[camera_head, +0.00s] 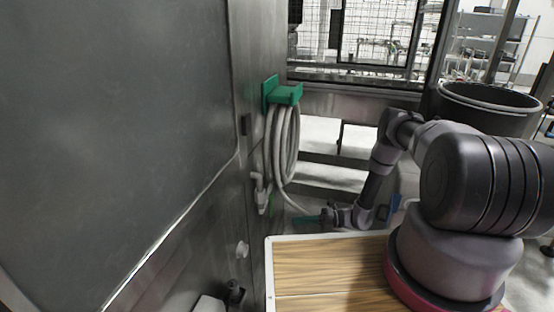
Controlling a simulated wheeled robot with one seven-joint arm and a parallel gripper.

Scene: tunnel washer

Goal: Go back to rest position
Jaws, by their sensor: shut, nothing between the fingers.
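My arm reaches out from the lower right, bends at the elbow and comes down past the far edge of the wooden top. My gripper (328,217) is small at its end and looks shut, with nothing seen held. A grey hose (292,150) hangs in coils from a green wall holder (283,93). Its lower end runs down towards my gripper.
A wooden top with a white rim (268,270) lies below my arm. A large metal machine wall (130,110) fills the left. A pipe fitting (262,193) and knob (242,249) stick out from it. A large dark round bin (480,110) stands behind my arm, and a glazed frame at the back.

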